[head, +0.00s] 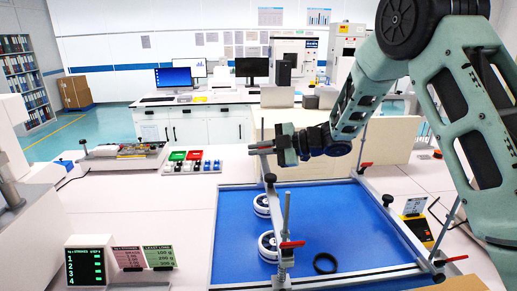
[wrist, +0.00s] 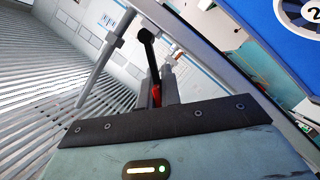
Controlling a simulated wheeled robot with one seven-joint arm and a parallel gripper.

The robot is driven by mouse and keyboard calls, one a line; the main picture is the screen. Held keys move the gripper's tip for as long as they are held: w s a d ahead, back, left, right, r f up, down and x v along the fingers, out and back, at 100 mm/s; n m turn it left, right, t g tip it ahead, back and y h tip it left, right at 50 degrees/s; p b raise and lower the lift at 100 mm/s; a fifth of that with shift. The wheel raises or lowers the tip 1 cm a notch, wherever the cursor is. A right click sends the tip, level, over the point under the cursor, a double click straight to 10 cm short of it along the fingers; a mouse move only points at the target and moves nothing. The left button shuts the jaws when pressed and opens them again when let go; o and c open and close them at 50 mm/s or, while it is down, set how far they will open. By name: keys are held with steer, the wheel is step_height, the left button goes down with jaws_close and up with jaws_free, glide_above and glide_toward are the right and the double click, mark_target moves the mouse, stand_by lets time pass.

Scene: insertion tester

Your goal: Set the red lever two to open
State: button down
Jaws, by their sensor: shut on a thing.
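My gripper (head: 268,148) is at the back left corner post of the blue tester frame in the head view. In the wrist view the two grey fingers (wrist: 156,90) are closed around a red lever (wrist: 156,95), with a dark rod and black knob (wrist: 146,35) just beyond. The held lever is hidden by the fingers in the head view. Other red levers show at the front left post (head: 292,244), the back right post (head: 366,164) and the front right (head: 456,259). I cannot read any lever number or the held lever's setting.
A disc marked 2 (wrist: 308,12) shows in the wrist view.

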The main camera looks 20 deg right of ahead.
steer(key=m+g+p, duration=0.1)
steer(key=p, duration=0.1)
steer(key=w+r+m+g+p, duration=0.1)
steer(key=m+p, duration=0.1)
steer(key=p, duration=0.1)
steer(key=shift+w+d, duration=0.15)
